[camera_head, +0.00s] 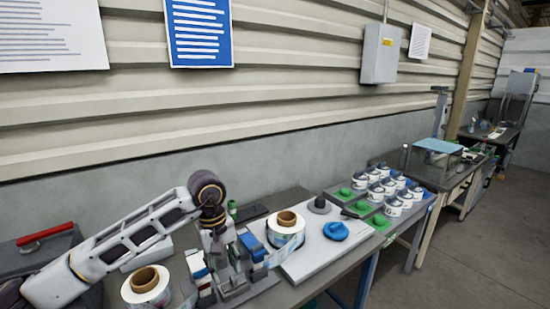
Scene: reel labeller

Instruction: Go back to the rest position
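My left arm comes in from the left, and my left gripper (222,252) points down over the bench among small blue, white and red parts. Its fingers are small and partly hidden, so I cannot tell whether they are open or shut. A white label reel with a brown core (285,232) stands just right of the gripper, at the left end of a white board (310,262). A second label reel (147,284) lies at the front left, below my forearm. My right gripper is not in view.
A blue lump (335,231) and a dark knob (320,205) sit near the board's far end. Beyond are green pads (378,220) and several white-and-blue pots (392,207). A red-handled dark case (42,250) is at the left. The floor (490,250) at the right is clear.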

